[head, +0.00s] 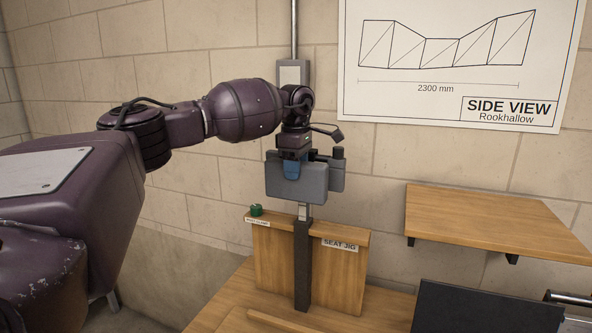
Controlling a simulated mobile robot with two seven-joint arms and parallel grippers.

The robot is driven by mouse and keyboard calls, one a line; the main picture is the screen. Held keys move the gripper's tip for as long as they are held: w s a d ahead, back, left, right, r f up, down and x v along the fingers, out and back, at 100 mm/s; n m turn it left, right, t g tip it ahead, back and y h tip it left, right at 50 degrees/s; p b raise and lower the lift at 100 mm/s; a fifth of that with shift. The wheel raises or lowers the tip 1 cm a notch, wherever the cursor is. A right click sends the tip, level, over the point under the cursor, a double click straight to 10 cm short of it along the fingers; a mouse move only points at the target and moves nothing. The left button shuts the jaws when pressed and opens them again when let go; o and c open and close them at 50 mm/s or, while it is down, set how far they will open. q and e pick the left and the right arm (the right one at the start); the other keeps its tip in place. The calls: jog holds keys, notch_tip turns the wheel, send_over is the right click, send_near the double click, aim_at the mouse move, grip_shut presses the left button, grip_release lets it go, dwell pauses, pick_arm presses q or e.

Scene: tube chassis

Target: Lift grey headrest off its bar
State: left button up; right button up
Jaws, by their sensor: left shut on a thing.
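The grey headrest (299,188) is a blocky pad above the wooden seat jig (342,278). My left gripper (291,167) comes down on it from above and is shut on its upper edge; a blue fingertip lies against its front. A short pale piece of the bar (303,212) shows directly under the headrest, above a dark upright post (302,265) on the jig's front. The headrest hides whatever part of the bar is behind or inside it, so I cannot tell if they still touch. My right gripper is not in view.
A small green object (256,210) sits on the jig's top ledge at left. A wooden shelf (495,222) juts from the block wall at right, above a dark panel (465,308). A poster (460,65) hangs on the wall. Open space lies between headrest and shelf.

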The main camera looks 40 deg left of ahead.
pick_arm(q)
jog(key=shift+r, duration=2)
jog(key=s+d+b, duration=0.2)
jog(key=s+b, duration=0.3)
jog(key=s, duration=0.3)
jog(key=shift+s, duration=0.4)
dwell(0.4)
dwell(0.4)
